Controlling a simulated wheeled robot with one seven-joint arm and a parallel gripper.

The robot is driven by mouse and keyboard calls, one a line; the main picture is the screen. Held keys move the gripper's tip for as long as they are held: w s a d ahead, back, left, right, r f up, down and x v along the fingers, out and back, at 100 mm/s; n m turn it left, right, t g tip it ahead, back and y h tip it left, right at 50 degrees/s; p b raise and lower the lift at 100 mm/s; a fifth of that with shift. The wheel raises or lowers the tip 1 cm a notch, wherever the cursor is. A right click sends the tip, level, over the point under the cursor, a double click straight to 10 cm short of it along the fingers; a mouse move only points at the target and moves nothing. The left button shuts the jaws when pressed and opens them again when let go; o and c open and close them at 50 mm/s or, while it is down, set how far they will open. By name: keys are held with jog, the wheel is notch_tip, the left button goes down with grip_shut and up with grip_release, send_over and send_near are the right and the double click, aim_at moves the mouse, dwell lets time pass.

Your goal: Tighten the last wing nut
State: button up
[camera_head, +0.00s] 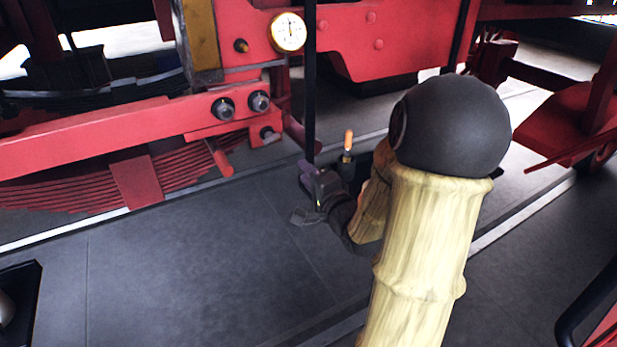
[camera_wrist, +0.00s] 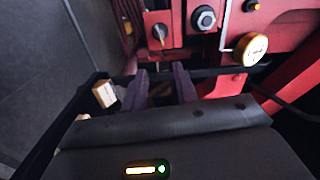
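Two large nut-and-bolt ends (camera_head: 222,107) and (camera_head: 259,100) stick out of the red frame in the head view. A smaller fastener (camera_head: 267,132) sits just below the right one. It also shows in the wrist view (camera_wrist: 160,32), beside a large hex nut (camera_wrist: 205,17). It may be the wing nut, but its wings are not clear. My gripper (camera_head: 312,180) is low in front of the frame, to the right of and below this fastener, and apart from it. In the wrist view its two purple fingers (camera_wrist: 163,84) stand apart, with no nut between them.
A thin dark upright rod (camera_head: 310,80) stands close to my fingers; I cannot tell whether they touch it. A round gauge (camera_head: 288,31) and a small knob (camera_head: 241,45) are above. An orange-tipped handle (camera_head: 348,140) stands behind my gripper.

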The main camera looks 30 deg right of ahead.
jog(key=shift+s, duration=0.15)
jog(key=shift+f, duration=0.1)
jog(key=c, duration=0.5)
jog(key=shift+a+f+n+g, duration=0.25)
jog(key=shift+f+n+g, duration=0.05)
grip_shut()
jog(key=s+a+f+n+g+h, duration=0.1)
jog(key=s+a+f+n+g, duration=0.2)
jog(key=a+f+n+g, duration=0.45)
jog(key=s+a+f+n+g, duration=0.2)
jog(key=s+a+n+g, duration=0.1)
jog(key=s, duration=0.3)
jog(key=s+a+f+n+g, duration=0.2)
jog(key=s+a+n+g, duration=0.1)
jog(key=s+n+g, duration=0.1)
jog(key=shift+s+a+f+n+y, duration=0.2)
jog(key=shift+s+f+n+y, duration=0.15)
jog(key=shift+s+n, duration=0.4)
jog(key=shift+s, duration=0.1)
